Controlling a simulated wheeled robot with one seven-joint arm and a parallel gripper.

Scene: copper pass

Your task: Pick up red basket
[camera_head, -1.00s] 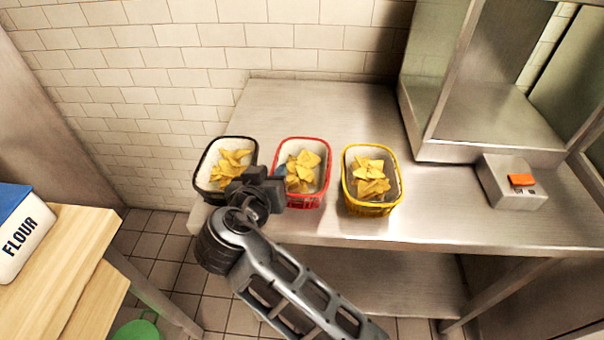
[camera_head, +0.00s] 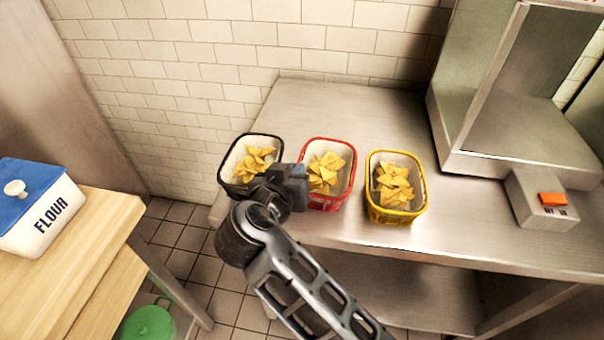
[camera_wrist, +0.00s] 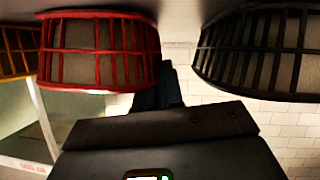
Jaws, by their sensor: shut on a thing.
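The red basket (camera_head: 328,204) holds yellow chips and stands upright on the steel table, between a black and a yellow basket. My gripper (camera_head: 297,177) is at its left rim in the head view, shut on it. The fingers hide part of that left side. In the wrist view the red basket's bars (camera_wrist: 100,52) show at upper left, with a dark finger (camera_wrist: 167,88) against its side. I cannot tell whether the basket is lifted off the table.
The black basket (camera_head: 229,183) is close on the gripper's left. The yellow basket (camera_head: 396,216) stands to the right of the red one. A steel machine (camera_head: 505,165) and a small box with an orange switch (camera_head: 540,205) stand further right. The table (camera_head: 330,105) is clear behind the baskets.

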